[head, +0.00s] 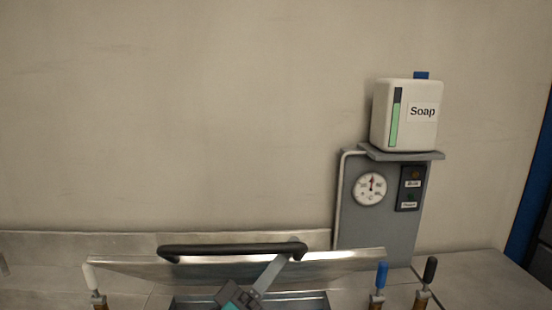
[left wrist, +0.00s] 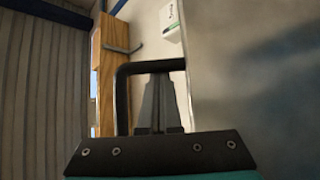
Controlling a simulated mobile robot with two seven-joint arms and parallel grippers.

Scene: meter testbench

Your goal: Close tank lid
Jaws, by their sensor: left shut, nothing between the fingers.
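The metal tank lid (head: 340,263) is at the bottom of the head view, seen nearly edge-on and raised above the dark tank opening (head: 310,303). A black bar handle (head: 225,250) runs along its upper side. My left gripper (head: 270,272) comes up from below, with its shut fingers near the right end of the handle. In the left wrist view, the shut, empty fingers (left wrist: 158,105) show inside the outline of the black handle (left wrist: 123,95). I cannot tell whether they touch it. My right gripper is not in view.
A soap container (head: 400,125) stands on a bracket above a grey panel with a gauge (head: 370,188) and a switch box (head: 410,188). Blue (head: 381,277) and black (head: 429,270) levers stand right of the lid, a white lever (head: 90,280) left. The wall above is clear.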

